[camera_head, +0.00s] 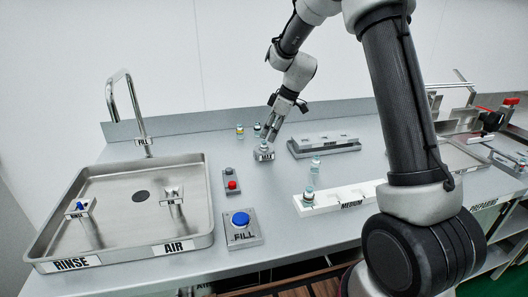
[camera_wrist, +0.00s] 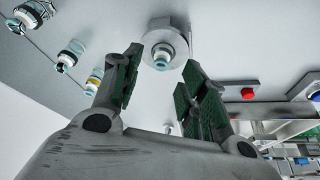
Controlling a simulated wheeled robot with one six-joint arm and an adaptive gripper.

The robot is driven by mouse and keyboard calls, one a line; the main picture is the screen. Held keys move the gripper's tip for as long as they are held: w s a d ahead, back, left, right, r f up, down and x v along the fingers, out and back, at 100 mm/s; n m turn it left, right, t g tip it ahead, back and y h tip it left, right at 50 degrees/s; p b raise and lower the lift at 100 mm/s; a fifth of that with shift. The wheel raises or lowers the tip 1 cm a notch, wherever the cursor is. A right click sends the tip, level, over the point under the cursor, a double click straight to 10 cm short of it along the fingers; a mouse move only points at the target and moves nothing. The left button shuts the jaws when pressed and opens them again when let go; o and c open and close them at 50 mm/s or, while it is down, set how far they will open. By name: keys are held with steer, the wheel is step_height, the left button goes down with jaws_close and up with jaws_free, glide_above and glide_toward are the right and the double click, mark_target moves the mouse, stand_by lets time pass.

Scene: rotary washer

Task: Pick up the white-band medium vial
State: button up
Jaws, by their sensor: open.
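My gripper (camera_head: 272,132) is open, tilted down over a small metal holder (camera_head: 263,155) near the middle of the counter. In the wrist view, my gripper's fingers (camera_wrist: 161,72) are spread. A pale-topped vial (camera_wrist: 162,50) in the round holder shows beyond and between the fingertips, apart from them. Its band colour is not clear. I cannot tell which is the white-band medium vial.
A grey rack (camera_head: 325,146) is right of my gripper. The sink (camera_head: 205,215), red button (camera_head: 232,185) and blue FILL button (camera_head: 240,219) lie left.

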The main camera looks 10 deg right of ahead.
mark_target(265, 142)
steer(key=x, duration=0.4)
steer(key=shift+a+f, duration=0.1)
steer(key=shift+f, duration=0.1)
steer(key=shift+s, duration=0.1)
steer(key=c, duration=0.9)
